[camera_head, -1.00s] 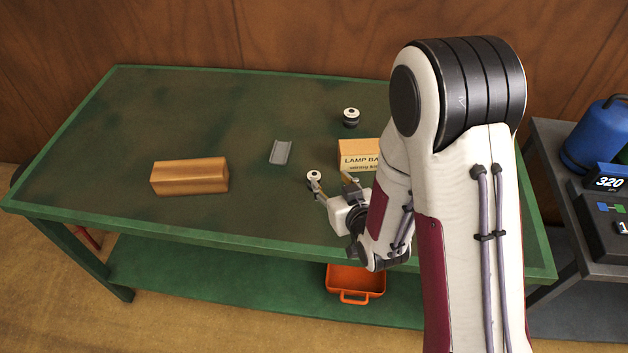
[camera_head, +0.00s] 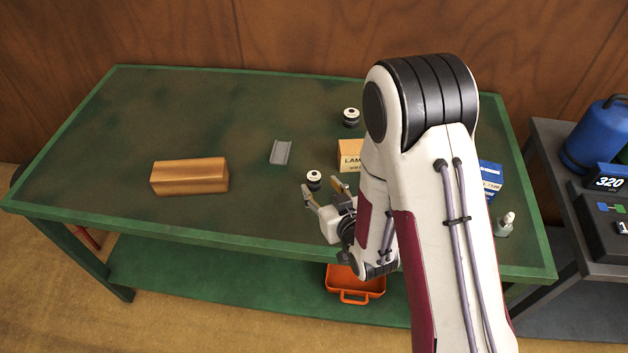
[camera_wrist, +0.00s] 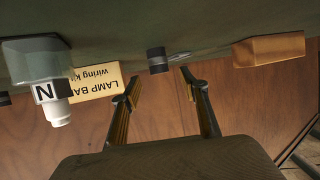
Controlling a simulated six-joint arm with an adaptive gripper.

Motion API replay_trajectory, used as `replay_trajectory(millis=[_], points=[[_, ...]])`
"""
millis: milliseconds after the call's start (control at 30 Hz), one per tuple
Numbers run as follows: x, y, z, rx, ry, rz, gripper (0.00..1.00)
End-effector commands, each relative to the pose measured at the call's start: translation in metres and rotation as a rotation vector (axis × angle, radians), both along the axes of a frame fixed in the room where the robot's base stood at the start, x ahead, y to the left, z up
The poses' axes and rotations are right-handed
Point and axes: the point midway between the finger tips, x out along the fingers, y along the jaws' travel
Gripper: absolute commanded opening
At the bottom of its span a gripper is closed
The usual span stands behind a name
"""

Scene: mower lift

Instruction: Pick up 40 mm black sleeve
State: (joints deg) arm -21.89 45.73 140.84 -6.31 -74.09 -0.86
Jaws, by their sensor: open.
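Two short black cylinders with pale tops stand on the green table. The near black sleeve (camera_head: 314,180) is just beyond my gripper's fingertips, and the far black sleeve (camera_head: 351,117) stands toward the back. I cannot read a size on either. My gripper (camera_head: 323,189) is open and empty, low over the table's front part. In the wrist view, which is upside down, a black sleeve (camera_wrist: 157,60) with a grey band appears ahead, between the lines of the two spread fingers (camera_wrist: 155,88). It looks upright and apart from them.
A tan lamp box (camera_head: 350,155) stands right of the near sleeve, partly behind my arm. A grey channel piece (camera_head: 281,152) and a brown block (camera_head: 190,176) lie left. A blue box (camera_head: 490,180) and a small bottle (camera_head: 505,224) are right. The table's left part is mostly clear.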

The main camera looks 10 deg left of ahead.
Motion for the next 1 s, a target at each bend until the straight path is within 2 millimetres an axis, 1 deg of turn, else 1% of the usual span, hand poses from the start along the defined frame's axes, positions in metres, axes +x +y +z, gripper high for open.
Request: replay_trajectory(millis=[200, 667, 867, 1000], points=[[0.01, 0.006, -0.005, 0.0, 0.001, 0.0, 0.44], [0.013, 0.007, -0.006, 0.0, 0.001, 0.0, 0.44], [0.025, 0.013, -0.01, 0.0, 0.0, 0.0, 0.44], [0.038, 0.019, -0.014, 0.0, 0.0, 0.0, 0.44]])
